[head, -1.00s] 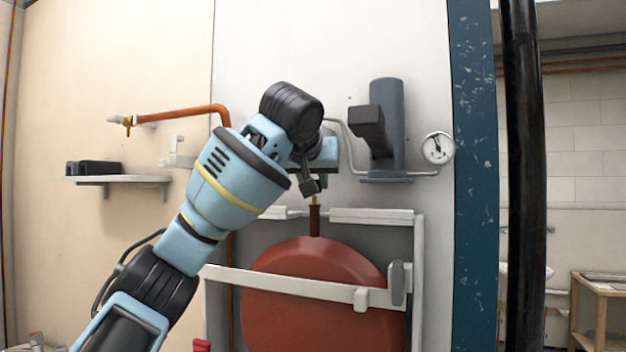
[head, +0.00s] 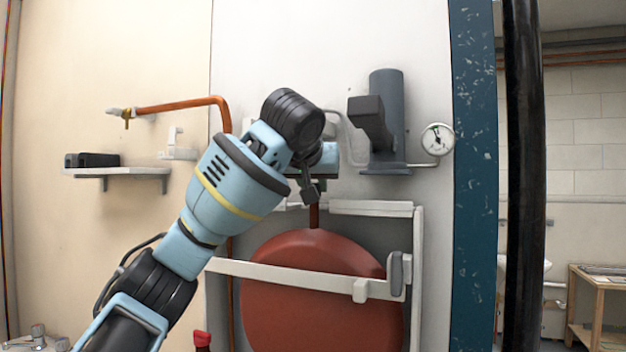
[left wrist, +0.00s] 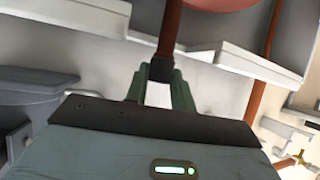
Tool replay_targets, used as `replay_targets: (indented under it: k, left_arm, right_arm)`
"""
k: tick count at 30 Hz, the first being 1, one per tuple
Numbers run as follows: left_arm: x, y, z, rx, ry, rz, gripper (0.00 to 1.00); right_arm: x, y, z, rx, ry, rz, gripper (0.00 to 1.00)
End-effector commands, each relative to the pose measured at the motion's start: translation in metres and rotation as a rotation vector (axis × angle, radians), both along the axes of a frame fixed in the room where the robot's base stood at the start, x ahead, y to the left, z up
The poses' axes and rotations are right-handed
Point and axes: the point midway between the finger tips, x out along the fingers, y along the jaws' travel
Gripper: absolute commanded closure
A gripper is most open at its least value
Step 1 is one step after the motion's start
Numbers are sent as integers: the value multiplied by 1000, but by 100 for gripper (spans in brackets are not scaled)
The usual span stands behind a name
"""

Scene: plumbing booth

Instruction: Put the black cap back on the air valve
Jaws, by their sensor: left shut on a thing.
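My left gripper (left wrist: 160,76) is shut on the black cap (left wrist: 160,70), which sits between its green fingertips in the left wrist view. The cap meets the end of the red-brown stem (left wrist: 171,28) of the air valve, in line with it. No brass shows between them; I cannot tell how far the cap is seated. In the head view the stem (head: 314,216) rises from the top of the red round vessel (head: 315,262). My left arm reaches in from the left, and its wrist hides the cap and valve tip there. My right gripper is not in view.
A white frame (head: 372,208) and crossbar (head: 290,279) surround the vessel. A grey cylinder (head: 387,90) and a round gauge (head: 437,140) are on the wall to the right. A copper pipe (head: 185,104) and a shelf (head: 130,171) are at left.

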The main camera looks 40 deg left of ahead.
Motion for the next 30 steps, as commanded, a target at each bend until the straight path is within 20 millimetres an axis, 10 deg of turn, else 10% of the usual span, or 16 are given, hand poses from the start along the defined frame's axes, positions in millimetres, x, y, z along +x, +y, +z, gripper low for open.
replay_targets:
  k: [5, 6, 11, 30]
  left_arm:
    - [0, 0, 0, 0, 0, 0, 96]
    - [0, 0, 0, 1, -1, 0, 72]
    - [0, 0, 0, 1, -1, 0, 51]
    - [-35, -22, 24, 1, -4, -3, 50]
  right_arm:
    - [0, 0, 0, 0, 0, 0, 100]
    - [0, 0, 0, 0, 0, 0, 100]
    - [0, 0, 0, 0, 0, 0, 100]
    - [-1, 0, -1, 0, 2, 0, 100]
